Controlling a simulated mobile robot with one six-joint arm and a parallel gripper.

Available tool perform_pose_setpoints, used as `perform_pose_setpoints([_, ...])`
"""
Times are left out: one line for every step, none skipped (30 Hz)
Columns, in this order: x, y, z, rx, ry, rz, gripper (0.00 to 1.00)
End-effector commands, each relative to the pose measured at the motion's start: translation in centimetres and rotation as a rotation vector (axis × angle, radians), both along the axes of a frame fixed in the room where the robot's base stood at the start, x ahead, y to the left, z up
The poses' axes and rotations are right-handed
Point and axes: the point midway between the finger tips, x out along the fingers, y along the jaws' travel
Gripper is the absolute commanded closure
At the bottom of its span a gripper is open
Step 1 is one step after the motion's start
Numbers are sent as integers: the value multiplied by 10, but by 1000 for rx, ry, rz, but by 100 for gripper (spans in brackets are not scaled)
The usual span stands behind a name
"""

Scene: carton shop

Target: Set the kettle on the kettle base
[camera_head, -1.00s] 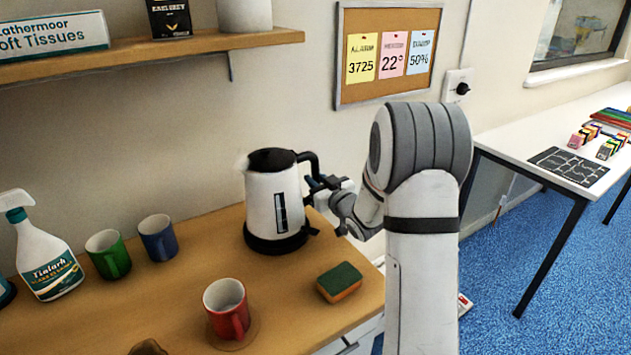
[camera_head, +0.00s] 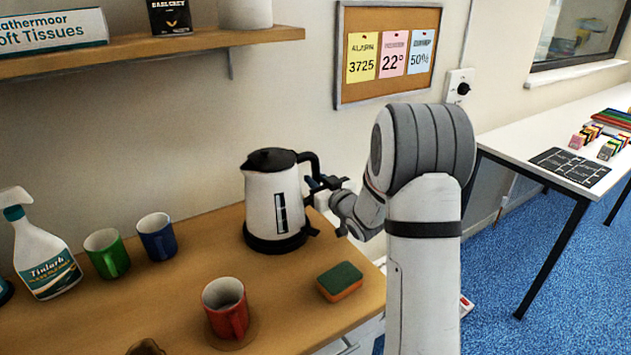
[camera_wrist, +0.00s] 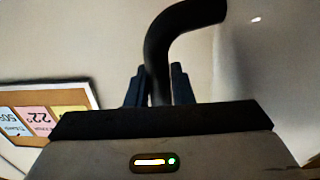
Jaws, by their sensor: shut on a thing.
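The white kettle (camera_head: 266,205) with a black lid and black handle stands upright at the back right of the wooden counter. A black round base (camera_head: 274,243) shows directly under it; I cannot tell any small gap between the two. My gripper (camera_head: 322,184) is at the kettle's right side, shut on its handle. In the wrist view, the curved black handle (camera_wrist: 180,35) passes between the two dark fingers of my gripper (camera_wrist: 160,85). The kettle body is mostly out of the wrist view or blurred.
A green-and-orange sponge (camera_head: 340,281) and a red mug (camera_head: 226,308) are in front of the kettle. A green mug (camera_head: 107,254), a blue mug (camera_head: 157,237) and a spray bottle (camera_head: 43,255) stand to the left. A shelf (camera_head: 150,50) hangs above.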

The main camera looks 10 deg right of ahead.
Motion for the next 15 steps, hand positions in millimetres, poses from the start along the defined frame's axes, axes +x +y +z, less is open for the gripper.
perform_pose_setpoints([1,0,1,3,-5,-1,100])
perform_pose_setpoints([1,0,1,3,-6,-1,100])
perform_pose_setpoints([1,0,0,3,-5,-1,100])
perform_pose_setpoints([0,0,0,3,-5,-1,100])
perform_pose_setpoints([0,0,-1,3,-6,-1,100])
perform_pose_setpoints([0,0,-1,3,-5,-1,100])
perform_pose_setpoints([0,0,-2,3,-6,-1,100])
perform_pose_setpoints([0,0,-2,3,-6,-1,100])
perform_pose_setpoints([0,-1,-3,3,-5,-1,100])
perform_pose_setpoints([0,0,-3,3,-6,-1,100])
perform_pose_setpoints([0,0,-4,3,-6,-1,100])
perform_pose_setpoints([0,0,-5,3,-5,-1,100])
perform_pose_setpoints([0,-1,-5,3,-6,-1,100])
perform_pose_setpoints([0,-1,-6,3,-5,-1,100])
perform_pose_setpoints([0,-1,-6,3,-5,-1,100])
